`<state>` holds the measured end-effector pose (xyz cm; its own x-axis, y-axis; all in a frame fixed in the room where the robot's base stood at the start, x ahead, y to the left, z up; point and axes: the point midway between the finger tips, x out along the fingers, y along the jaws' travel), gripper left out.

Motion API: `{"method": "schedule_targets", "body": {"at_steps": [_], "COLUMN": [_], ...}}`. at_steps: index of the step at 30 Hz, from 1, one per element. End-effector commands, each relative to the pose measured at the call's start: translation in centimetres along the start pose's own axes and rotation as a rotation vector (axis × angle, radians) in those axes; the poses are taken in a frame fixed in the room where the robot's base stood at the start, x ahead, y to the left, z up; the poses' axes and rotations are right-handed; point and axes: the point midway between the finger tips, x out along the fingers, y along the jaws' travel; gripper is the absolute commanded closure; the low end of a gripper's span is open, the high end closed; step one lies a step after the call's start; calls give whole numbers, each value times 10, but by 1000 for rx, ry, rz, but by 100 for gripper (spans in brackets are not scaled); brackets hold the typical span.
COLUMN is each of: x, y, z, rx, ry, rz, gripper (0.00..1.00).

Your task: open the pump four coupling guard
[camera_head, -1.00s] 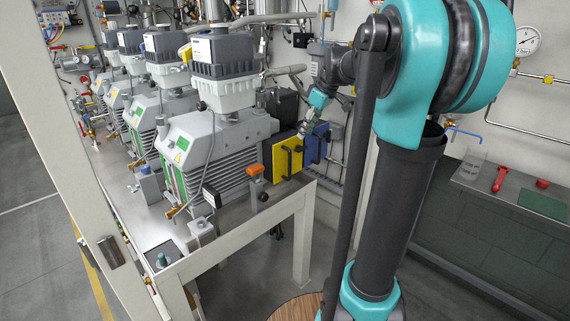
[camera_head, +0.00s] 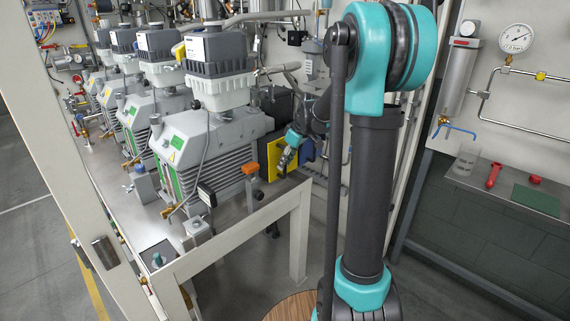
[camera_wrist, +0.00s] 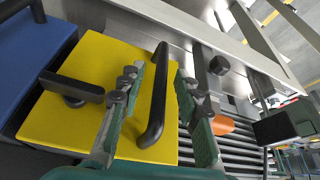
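The yellow coupling guard (camera_head: 283,148) sits at the right end of the nearest pump (camera_head: 203,145) and looks shut. In the wrist view its yellow face (camera_wrist: 75,125) carries a black bar handle (camera_wrist: 156,95) and a black turn latch (camera_wrist: 75,90) to the left. My gripper (camera_wrist: 160,105) is open, with one finger on each side of the bar handle in the picture; I cannot tell whether either touches it. In the head view my gripper (camera_head: 285,160) is in front of the guard and covers part of it.
A blue panel (camera_head: 306,149) stands right beside the yellow guard. More pumps (camera_head: 122,100) stand in a row behind. A side shelf (camera_head: 510,185) holds a red tool.

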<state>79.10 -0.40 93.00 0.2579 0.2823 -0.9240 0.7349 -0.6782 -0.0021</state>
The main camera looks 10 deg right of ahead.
Motion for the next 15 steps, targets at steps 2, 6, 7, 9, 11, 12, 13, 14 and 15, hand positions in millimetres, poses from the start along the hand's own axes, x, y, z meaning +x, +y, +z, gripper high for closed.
{"method": "schedule_targets", "body": {"at_steps": [2, 6, 7, 9, 11, 12, 13, 14, 15], "x": [6, 11, 11, 11, 11, 11, 11, 11, 11], "y": [0, 0, 0, 0, 0, 0, 0, 0, 0], "z": [0, 0, 0, 0, 0, 0, 0, 0, 0], "rx": [-1, -1, 0, 0, 0, 0, 0, 0, 0], "ry": [0, 0, 0, 0, 0, 0, 0, 0, 0], "rz": [0, 0, 0, 0, 0, 0, 0, 0, 0], "gripper": [67, 67, 67, 67, 67, 67, 67, 70, 75]}}
